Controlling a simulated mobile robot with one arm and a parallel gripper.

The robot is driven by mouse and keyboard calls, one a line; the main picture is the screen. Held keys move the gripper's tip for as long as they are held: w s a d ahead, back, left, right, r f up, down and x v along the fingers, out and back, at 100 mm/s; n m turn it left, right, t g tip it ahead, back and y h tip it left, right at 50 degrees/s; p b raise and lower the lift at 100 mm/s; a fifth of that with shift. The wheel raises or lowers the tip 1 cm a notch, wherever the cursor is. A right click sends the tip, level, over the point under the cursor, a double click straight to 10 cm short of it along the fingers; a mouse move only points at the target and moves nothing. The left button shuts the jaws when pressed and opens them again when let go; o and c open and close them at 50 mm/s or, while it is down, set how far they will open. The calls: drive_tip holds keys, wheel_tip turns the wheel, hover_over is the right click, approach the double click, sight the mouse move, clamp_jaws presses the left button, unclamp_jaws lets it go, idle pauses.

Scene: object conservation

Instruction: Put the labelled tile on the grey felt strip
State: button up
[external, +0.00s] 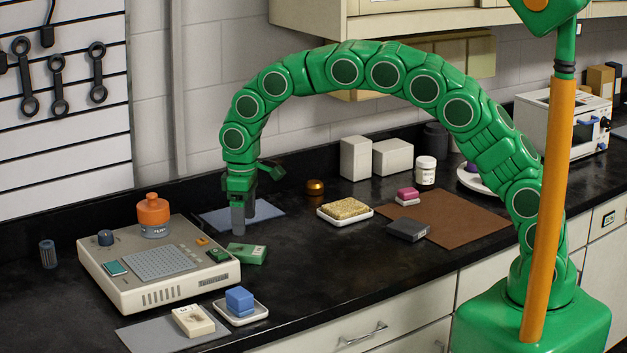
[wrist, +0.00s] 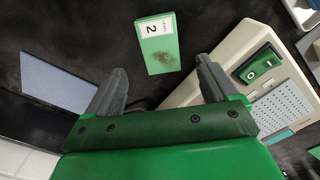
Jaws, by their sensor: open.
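A green tile (external: 247,253) lies flat on the black counter beside the right corner of a beige device. In the wrist view the green tile (wrist: 158,52) shows a white label with a 2 and a dark smudge. My gripper (external: 238,226) points down behind the tile, apart from it. In the wrist view my gripper (wrist: 160,84) is open and empty, with the tile beyond the gap between its fingers. A grey felt strip (external: 145,337) lies at the front left. A cream tile (external: 193,320) with a small dark mark rests on it.
The beige device (external: 105,272) carries an orange bottle (external: 153,214). A blue block (external: 239,299) sits on a white dish right of the strip. A blue-grey mat (external: 212,220) lies behind my gripper. A sponge dish (external: 345,209) and dark block (external: 408,229) stand to the right.

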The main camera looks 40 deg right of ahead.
wheel_tip(320, 180, up, 5)
drive_tip(key=shift+f, duration=0.15)
